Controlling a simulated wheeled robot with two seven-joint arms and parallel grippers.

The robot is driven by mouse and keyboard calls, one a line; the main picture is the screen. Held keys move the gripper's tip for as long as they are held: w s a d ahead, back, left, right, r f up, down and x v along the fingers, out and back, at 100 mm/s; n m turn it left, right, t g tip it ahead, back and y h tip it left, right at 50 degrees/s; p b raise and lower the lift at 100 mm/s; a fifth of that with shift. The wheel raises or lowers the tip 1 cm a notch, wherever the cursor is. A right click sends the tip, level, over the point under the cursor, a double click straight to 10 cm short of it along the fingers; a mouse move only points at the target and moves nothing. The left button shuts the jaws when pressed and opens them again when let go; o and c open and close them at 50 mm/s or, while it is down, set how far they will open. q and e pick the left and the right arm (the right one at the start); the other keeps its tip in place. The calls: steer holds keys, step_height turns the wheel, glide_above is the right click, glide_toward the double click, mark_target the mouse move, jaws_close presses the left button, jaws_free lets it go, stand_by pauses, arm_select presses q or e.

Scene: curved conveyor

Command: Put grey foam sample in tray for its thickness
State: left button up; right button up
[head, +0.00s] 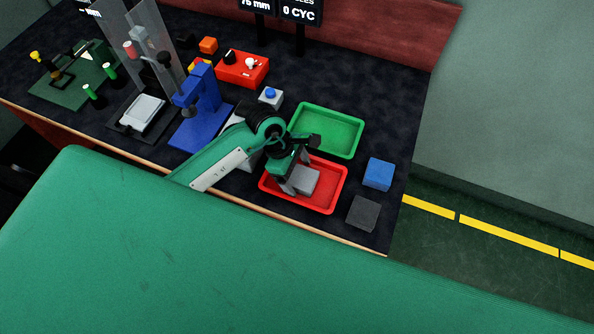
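A light grey foam block (306,180) is at the red tray (328,207), over or on its floor; I cannot tell if it rests there. My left gripper (294,174) is at the block's left and far side, its fingers pointing down and close to it. Whether the fingers press on the block is not clear. A green tray (350,149) stands behind the red one and looks empty. A darker grey block (363,213) and a blue block (378,174) lie on the table right of the trays. My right gripper is not in view.
Left of the trays stand a blue press-like stand (205,105), a red control box (243,69), a blue-button box (270,97) and a clear panel with a white plate (143,111). A green fixture (72,76) is far left. A display (290,8) stands at the back.

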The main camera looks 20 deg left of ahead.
arm_select(q)
steer(key=shift+r, duration=0.1)
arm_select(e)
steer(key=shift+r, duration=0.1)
arm_select(q)
steer(key=shift+r, duration=0.2)
steer(key=v, duration=0.4)
steer(key=shift+w+a+r, duration=0.1)
steer(key=shift+a+r, duration=0.15)
steer(key=shift+r, duration=0.05)
steer(key=b+v, duration=0.1)
steer(key=v, duration=0.6)
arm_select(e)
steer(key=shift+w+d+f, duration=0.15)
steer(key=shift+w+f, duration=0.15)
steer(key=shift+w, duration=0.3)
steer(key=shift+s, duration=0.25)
